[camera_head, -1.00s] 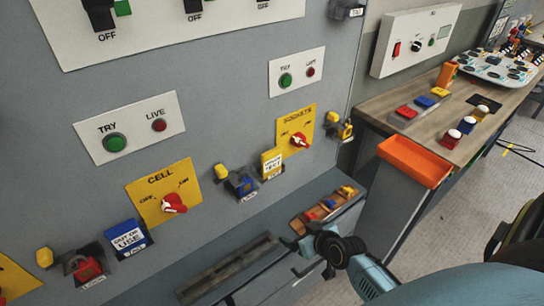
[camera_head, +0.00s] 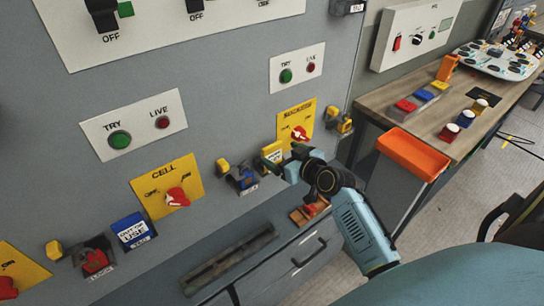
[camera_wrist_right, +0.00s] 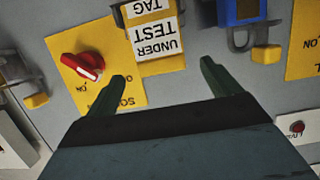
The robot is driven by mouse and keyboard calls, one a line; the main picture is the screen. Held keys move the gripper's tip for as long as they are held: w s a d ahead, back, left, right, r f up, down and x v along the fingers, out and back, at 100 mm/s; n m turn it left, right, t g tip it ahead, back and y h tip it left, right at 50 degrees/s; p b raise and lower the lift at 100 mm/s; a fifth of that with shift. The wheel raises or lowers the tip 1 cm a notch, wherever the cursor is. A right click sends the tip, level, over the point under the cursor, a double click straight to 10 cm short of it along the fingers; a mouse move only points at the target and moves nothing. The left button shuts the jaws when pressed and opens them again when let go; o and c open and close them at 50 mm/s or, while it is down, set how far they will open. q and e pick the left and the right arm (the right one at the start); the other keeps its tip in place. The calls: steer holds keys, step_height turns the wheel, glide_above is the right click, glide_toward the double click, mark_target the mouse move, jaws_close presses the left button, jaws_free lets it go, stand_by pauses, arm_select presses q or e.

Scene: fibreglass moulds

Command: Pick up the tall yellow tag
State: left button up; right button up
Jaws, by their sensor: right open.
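The tall yellow tag (camera_head: 272,147) sits in a holder on the grey panel, below the right yellow switch plate. In the right wrist view the tag (camera_wrist_right: 155,40) shows upside down with a white label reading "UNDER TEST TAG". My right gripper (camera_head: 281,160) is in front of it, partly covering it in the head view. In the wrist view the right gripper's (camera_wrist_right: 163,72) two dark green fingers are apart, with the tag beyond them and roughly between their tips. Nothing is held. My left gripper is not in view.
A blue padlock (camera_head: 242,178) hangs left of the tag and a yellow switch plate with red knob (camera_head: 299,132) is above right. A blue tag (camera_head: 132,230) is further left. A workbench with an orange bin (camera_head: 412,155) stands at right.

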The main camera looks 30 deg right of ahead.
mark_target(274, 149)
steer(key=shift+r+x, duration=0.2)
steer(key=shift+x, duration=2.45)
steer(key=c, duration=1)
